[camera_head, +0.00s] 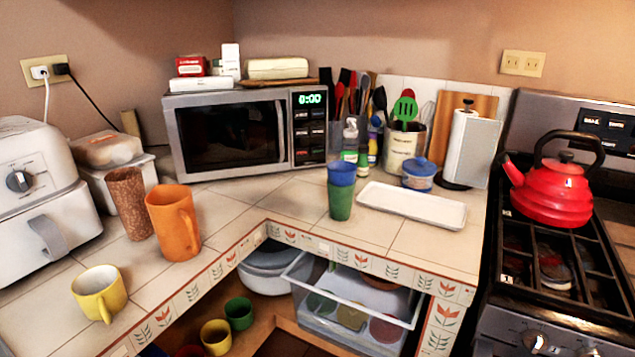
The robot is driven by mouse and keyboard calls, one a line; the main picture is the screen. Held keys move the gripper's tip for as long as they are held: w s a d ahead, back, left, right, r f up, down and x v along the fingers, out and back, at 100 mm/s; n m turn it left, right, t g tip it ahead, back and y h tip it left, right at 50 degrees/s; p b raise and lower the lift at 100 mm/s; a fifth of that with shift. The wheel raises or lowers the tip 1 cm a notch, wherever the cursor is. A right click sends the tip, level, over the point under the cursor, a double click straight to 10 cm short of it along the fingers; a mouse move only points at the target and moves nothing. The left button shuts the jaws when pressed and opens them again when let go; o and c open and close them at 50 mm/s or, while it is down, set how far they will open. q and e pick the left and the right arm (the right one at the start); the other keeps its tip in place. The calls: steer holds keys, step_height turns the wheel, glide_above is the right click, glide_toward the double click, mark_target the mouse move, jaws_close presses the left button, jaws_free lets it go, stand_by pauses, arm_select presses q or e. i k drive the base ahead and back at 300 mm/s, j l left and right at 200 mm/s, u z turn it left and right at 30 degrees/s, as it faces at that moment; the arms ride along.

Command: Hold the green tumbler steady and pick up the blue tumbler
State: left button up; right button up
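The green tumbler (340,203) stands upright on the tiled counter, near the front edge at the inner corner. The blue tumbler (341,173) sits on top of it, apparently nested in it, with its upper part showing above the green rim. Neither of my grippers shows in the head view, and nothing is touching the tumblers.
A white tray (411,205) lies right of the tumblers, with a blue-lidded jar (418,175) behind it. Spray bottles (351,140) and a microwave (245,130) stand behind. An orange mug (172,222) and yellow mug (99,292) are at left. A red kettle (552,190) sits on the stove.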

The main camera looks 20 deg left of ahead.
mark_target(341, 186)
steer(key=i+j+u, duration=0.25)
steer(key=i, duration=0.2)
steer(key=i+u, duration=0.2)
steer(key=i, duration=0.25)
